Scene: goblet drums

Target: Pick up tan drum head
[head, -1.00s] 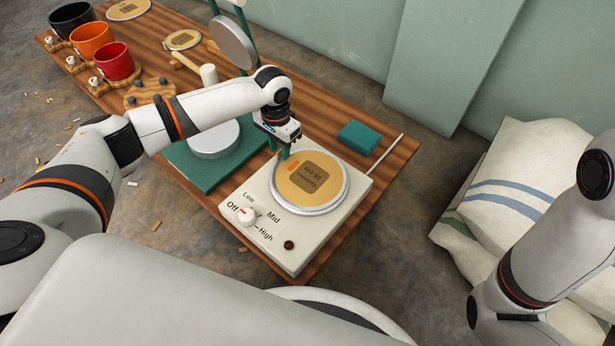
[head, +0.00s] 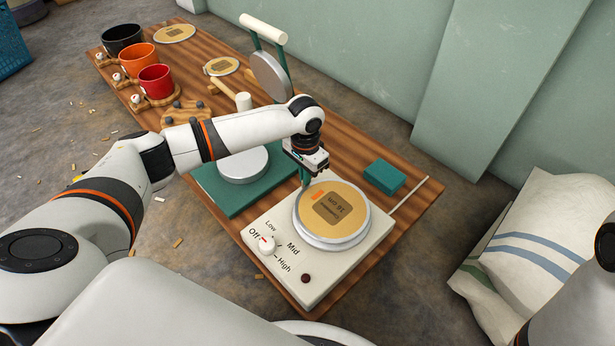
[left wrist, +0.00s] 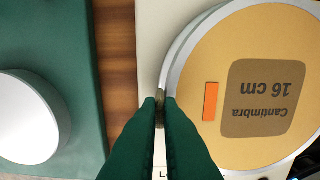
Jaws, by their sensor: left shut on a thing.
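The tan drum head (head: 351,222) is a round tan disc with a silver rim, a brown "Cantimbra 16 cm" label and an orange mark. It sits over the round plate of the white heater box (head: 318,278). I cannot tell whether it is slightly raised. My left gripper (head: 305,183) points down at its far left edge. In the left wrist view, the green fingers (left wrist: 164,98) are closed at the left rim of the drum head (left wrist: 222,75), with a small brownish piece between the tips. My right gripper is out of view.
A green press (head: 213,196) with a round silver plate (head: 243,165) stands left of the heater. A teal block (head: 384,176) lies behind it. Red (head: 156,84), orange (head: 139,60) and black (head: 122,38) shells stand at the far left. White sacks (head: 545,235) are at right.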

